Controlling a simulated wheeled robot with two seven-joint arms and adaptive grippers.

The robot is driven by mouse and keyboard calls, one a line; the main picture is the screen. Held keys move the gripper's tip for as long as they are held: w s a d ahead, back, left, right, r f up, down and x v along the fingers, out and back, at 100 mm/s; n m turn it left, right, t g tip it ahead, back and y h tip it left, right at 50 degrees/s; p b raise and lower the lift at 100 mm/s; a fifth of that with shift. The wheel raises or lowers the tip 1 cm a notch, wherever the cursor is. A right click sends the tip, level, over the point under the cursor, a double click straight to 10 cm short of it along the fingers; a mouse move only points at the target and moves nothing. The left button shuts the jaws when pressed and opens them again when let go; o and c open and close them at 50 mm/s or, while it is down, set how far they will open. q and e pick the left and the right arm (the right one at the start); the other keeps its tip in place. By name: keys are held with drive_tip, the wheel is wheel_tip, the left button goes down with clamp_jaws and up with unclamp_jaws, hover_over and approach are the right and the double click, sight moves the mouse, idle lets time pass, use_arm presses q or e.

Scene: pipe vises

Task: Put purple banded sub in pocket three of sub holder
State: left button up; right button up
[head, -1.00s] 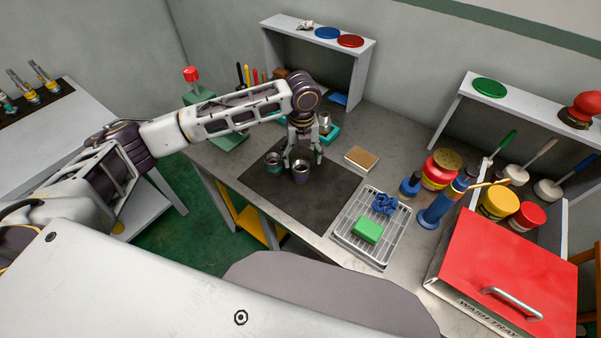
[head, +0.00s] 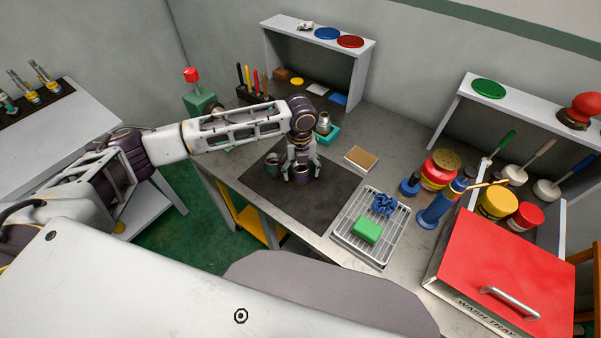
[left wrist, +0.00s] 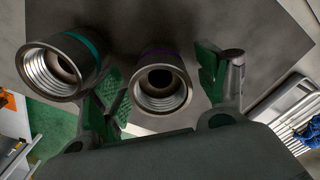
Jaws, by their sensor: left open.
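The purple banded sub (head: 301,174) is a short metal ring-like piece standing on the dark mat. In the left wrist view it (left wrist: 162,92) shows its threaded open end and a thin purple band. My left gripper (head: 301,168) is open over it, with one green-padded finger on each side; I cannot tell whether they touch it. A teal banded sub (head: 272,161) stands close beside it and also shows in the left wrist view (left wrist: 62,65). A dark rack (head: 38,98) on the left table holds several upright yellow-marked pieces; I cannot tell whether it is the sub holder.
Right of the dark mat (head: 330,195) is a wire tray (head: 352,245) with a green block (head: 367,230) and a blue part. A teal block with a metal piece (head: 325,128) stands behind the gripper. A red-lidded wash tray (head: 510,265) is at the right.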

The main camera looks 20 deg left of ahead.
idle(0.4)
use_arm(q)
drive_tip(key=c, duration=1.3)
drive_tip(key=shift+r, duration=0.1)
drive_tip(key=shift+r, duration=4.95)
